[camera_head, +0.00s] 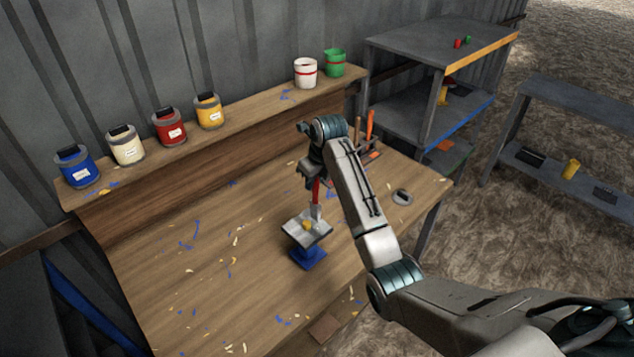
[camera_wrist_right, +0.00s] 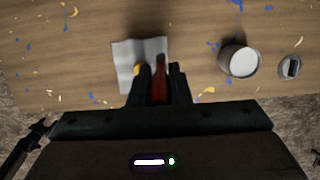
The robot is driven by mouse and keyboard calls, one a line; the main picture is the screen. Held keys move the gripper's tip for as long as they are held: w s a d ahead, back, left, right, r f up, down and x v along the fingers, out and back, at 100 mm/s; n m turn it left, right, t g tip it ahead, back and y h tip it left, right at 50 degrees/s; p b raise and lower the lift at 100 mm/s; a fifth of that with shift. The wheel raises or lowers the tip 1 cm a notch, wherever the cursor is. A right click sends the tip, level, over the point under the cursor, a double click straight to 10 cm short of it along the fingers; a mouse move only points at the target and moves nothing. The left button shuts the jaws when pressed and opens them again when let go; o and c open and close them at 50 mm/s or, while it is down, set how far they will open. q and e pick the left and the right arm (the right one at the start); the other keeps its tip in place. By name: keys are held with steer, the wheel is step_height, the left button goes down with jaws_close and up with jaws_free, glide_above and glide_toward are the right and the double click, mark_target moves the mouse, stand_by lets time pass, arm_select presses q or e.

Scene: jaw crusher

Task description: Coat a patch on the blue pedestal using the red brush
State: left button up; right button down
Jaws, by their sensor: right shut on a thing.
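The blue pedestal (camera_head: 309,258) stands on the workbench and carries a tilted pale grey plate (camera_head: 294,228) with a small yellow patch (camera_head: 308,225). The plate (camera_wrist_right: 125,62) and patch (camera_wrist_right: 138,70) also show in the right wrist view. My right gripper (camera_head: 314,180) is shut on the red brush (camera_head: 316,190), held roughly upright with its head down over the plate. The brush handle (camera_wrist_right: 159,85) shows between the fingers in the wrist view. I cannot tell whether the bristles touch the plate. My left gripper is not in view.
Blue, cream, red and yellow paint cans (camera_head: 170,127) line the back shelf, with white (camera_head: 305,73) and green (camera_head: 335,63) pots further right. A white cup (camera_wrist_right: 240,62) stands right of the plate in the wrist view. The left bench is clear except for paint flecks.

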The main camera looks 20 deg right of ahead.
steer(key=shift+w+a+f, duration=0.1)
steer(key=shift+w+a, duration=0.2)
steer(key=shift+w, duration=0.35)
step_height(320, 180, up, 5)
stand_by(0.4)
stand_by(1.1)
